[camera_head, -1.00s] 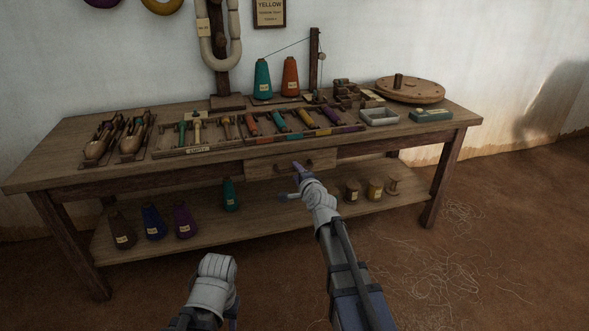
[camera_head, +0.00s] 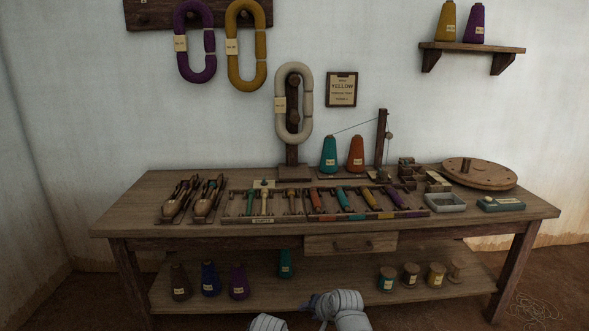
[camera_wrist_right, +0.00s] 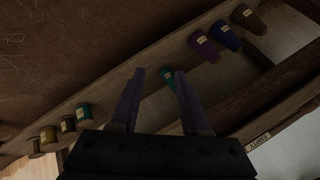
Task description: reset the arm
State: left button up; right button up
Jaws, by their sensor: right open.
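My right arm (camera_head: 345,310) shows only at the bottom edge of the head view, with its gripper (camera_head: 308,302) small and in front of the bench's lower shelf. In the right wrist view my right gripper (camera_wrist_right: 158,76) has its two fingers apart with nothing between them. A teal cone (camera_wrist_right: 168,79) on the lower shelf shows beyond the finger gap. A pale piece of my left arm (camera_head: 268,322) shows at the bottom edge of the head view. The left gripper's fingers are out of view.
A wooden bench (camera_head: 140,203) holds shuttles, bobbin trays, a grey tray (camera_head: 445,204) and a round wooden disc (camera_head: 480,174). Its drawer (camera_head: 350,244) looks closed. Cones and spools stand on the lower shelf (camera_head: 330,290). Yarn hanks and a wall shelf (camera_head: 480,46) are above.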

jog(key=s+r+n+g+h+p, duration=0.2)
jog(key=s+n+g+h+p, duration=0.55)
jog(key=s, duration=1.25)
pick_arm(q)
notch_tip(320, 180, up, 43)
jog(key=p, duration=3.4)
jog(key=shift+r+p, duration=0.2)
jog(key=shift+p, duration=0.1)
pick_arm(e)
notch_tip(320, 180, up, 36)
jog(key=n+y, duration=0.1)
jog(key=y, duration=0.1)
jog(key=shift+a+r+y, duration=0.2)
jog(key=shift+y, duration=0.15)
jog(key=shift+w+n, duration=0.1)
jog(key=shift+n, duration=0.15)
